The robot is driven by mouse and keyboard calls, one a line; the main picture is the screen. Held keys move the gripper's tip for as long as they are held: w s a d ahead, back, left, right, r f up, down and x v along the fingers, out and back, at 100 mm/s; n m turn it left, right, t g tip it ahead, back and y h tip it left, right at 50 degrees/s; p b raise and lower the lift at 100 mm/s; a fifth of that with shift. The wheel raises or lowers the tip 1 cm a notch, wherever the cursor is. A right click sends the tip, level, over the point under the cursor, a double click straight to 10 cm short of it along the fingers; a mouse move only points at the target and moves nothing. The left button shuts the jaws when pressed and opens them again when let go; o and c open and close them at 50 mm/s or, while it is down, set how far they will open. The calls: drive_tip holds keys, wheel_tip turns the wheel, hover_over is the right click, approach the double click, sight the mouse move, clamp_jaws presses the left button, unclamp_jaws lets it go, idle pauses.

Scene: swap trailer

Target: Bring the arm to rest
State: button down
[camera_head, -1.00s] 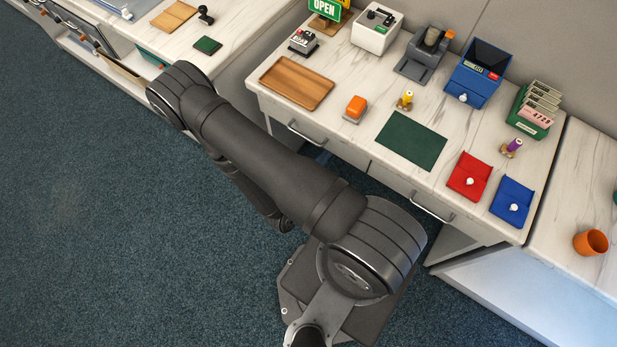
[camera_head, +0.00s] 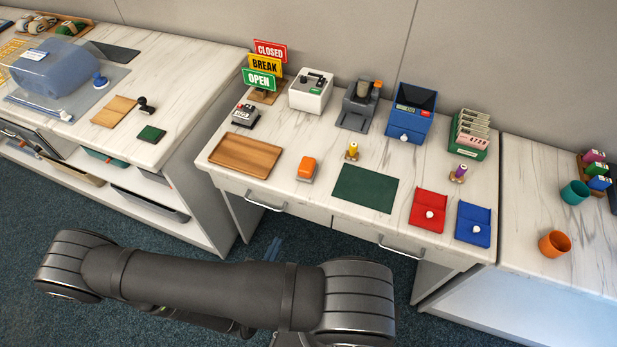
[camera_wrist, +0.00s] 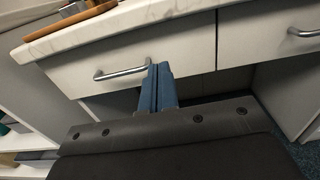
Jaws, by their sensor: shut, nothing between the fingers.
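My gripper (camera_wrist: 159,88) shows in the wrist view as two blue fingers side by side, shut with nothing between them. It is in front of the desk's drawer fronts, below the worktop edge, close to a drawer handle (camera_wrist: 122,73); I cannot tell the exact gap. The rest of the gripper is hidden by the arm there.
The desk (camera_head: 320,215) carries a wooden tray (camera_head: 246,155), a green mat (camera_head: 365,188), red (camera_head: 428,210) and blue (camera_head: 474,224) pouches, a sign stand and several devices. A left counter (camera_head: 190,85) and a right counter (camera_head: 545,190) flank it. Floor in front is open.

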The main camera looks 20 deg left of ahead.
drive_tip(key=shift+w, duration=0.15)
drive_tip(key=w, duration=1.2)
idle(0.7)
drive_tip(key=shift+s, duration=0.1)
drive_tip(key=shift+s, duration=6.15)
drive_tip(key=shift+w, duration=7.15)
drive_tip(key=c, duration=2.2)
unclamp_jaws()
